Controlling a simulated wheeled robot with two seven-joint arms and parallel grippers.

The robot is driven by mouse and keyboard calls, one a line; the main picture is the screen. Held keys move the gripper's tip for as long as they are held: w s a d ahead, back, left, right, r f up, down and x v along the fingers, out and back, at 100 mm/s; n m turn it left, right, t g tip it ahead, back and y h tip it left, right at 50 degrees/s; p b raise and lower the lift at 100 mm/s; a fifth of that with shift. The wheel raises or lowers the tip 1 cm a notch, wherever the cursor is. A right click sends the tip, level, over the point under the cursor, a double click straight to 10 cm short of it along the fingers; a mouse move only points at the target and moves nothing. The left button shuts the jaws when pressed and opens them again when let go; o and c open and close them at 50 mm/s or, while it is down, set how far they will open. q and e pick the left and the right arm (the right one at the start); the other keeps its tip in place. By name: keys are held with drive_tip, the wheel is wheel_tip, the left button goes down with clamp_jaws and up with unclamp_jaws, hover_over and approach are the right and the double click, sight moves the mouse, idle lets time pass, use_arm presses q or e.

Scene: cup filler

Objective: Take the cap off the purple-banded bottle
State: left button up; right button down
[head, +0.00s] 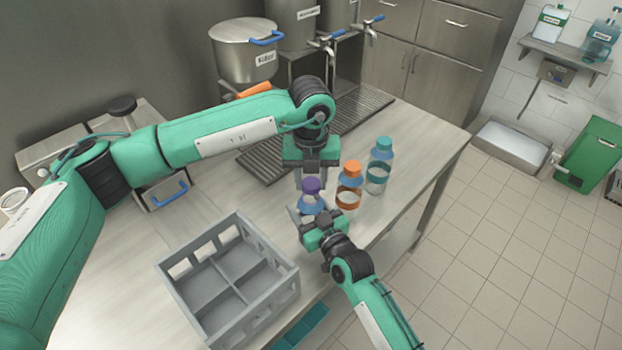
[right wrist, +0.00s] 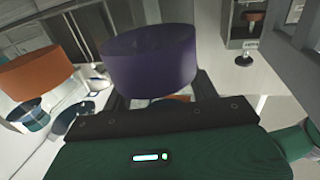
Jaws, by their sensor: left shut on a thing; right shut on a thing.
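The bottle with the purple cap (head: 311,184) stands upright near the table's front edge. Its blue-tinted body (head: 311,203) shows just below the cap, and its band is hidden behind my right gripper. My left gripper (head: 311,181) comes down from above and is shut on the purple cap. My right gripper (head: 309,209) reaches in from the front and is shut on the bottle's body. In the right wrist view the purple cap (right wrist: 150,57) looms large just beyond the gripper. The cap appears to sit on the bottle's neck.
An orange-capped bottle (head: 348,187) stands close to the right, with a teal-capped bottle (head: 380,166) beyond it. A grey divided crate (head: 215,312) stands at front left, its visible compartments empty. A drip grate (head: 262,166) and a steel pot (head: 245,52) lie behind.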

sight(311, 183)
use_arm(q)
drive_tip(key=shift+r, duration=1.85)
use_arm(e)
drive_tip(key=shift+c, duration=1.6)
unclamp_jaws()
